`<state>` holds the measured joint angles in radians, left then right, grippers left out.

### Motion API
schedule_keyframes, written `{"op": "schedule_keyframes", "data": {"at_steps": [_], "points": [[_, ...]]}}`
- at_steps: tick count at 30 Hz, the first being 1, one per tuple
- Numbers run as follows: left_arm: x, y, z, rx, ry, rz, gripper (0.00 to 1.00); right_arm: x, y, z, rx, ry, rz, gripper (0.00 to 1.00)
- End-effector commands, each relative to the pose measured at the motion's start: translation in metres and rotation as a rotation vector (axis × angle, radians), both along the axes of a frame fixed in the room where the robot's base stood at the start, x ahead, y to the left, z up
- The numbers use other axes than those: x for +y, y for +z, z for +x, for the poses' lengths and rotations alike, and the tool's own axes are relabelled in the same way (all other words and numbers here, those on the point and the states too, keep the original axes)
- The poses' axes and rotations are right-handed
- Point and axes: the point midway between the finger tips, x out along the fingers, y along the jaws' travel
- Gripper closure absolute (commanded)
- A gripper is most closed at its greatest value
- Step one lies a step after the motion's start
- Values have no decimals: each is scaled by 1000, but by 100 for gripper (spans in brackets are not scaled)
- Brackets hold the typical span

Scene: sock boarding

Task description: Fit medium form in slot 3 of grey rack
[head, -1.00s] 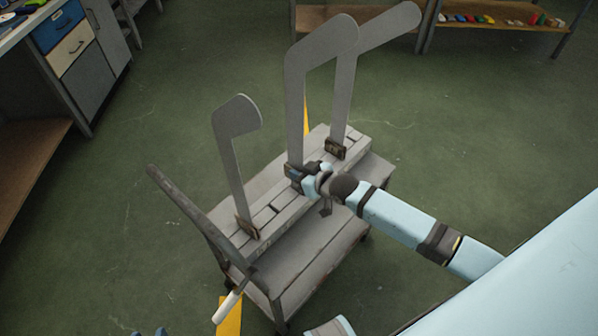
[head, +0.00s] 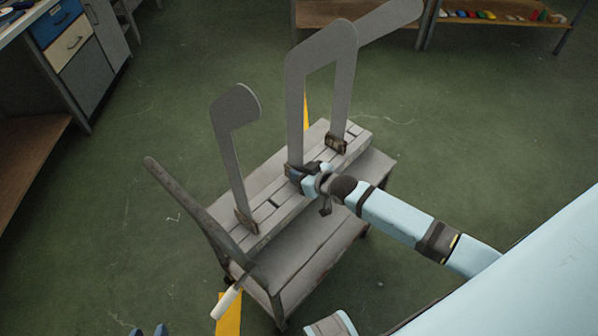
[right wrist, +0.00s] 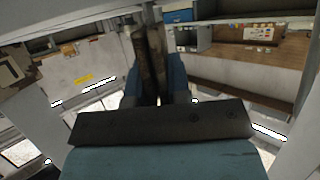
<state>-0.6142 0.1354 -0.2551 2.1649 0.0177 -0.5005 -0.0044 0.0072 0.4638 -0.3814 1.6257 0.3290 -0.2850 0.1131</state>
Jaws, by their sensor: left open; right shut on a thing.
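The medium form, a flat grey sock-shaped board (head: 295,95), stands upright at the middle of the grey rack (head: 287,213). My right gripper (head: 303,178) is shut on its dark foot, close above the rack top; the foot also shows between the blue fingers in the right wrist view (right wrist: 149,65). The gripper hides whether the foot sits in a slot. A smaller form (head: 228,140) stands in the rack at the left, and a larger form (head: 390,18) stands in it behind. An empty dark slot shows between the small and medium forms. My left gripper (head: 150,331) is open, mostly cut off at the bottom edge.
The rack lies on a grey cart (head: 318,255) with a raised handle (head: 185,205) at its left. Drawers and a cabinet (head: 85,65) stand at the far left, and a shelf with small coloured items (head: 490,15) at the back.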

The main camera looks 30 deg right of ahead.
Motion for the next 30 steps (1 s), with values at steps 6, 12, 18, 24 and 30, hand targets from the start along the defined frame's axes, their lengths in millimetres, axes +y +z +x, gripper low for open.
{"op": "schedule_keyframes", "data": {"at_steps": [6, 12, 18, 24, 30], "points": [[0, -3, 0, 0, 0, 0, 57, 0, -5, 0, -2, 0, 1, 100], [0, -5, 0, 0, 0, 0, 57, 0, -11, 0, -2, 0, 1, 100], [0, -6, 0, 0, 0, 0, 57, 0, -13, 0, -2, 0, 1, 66], [0, -6, 0, 0, 0, 0, 57, 0, -13, 0, -1, 0, 0, 52], [0, -6, 0, 1, 0, -2, 57, 0, -14, 0, 1, 0, 0, 52]]}}
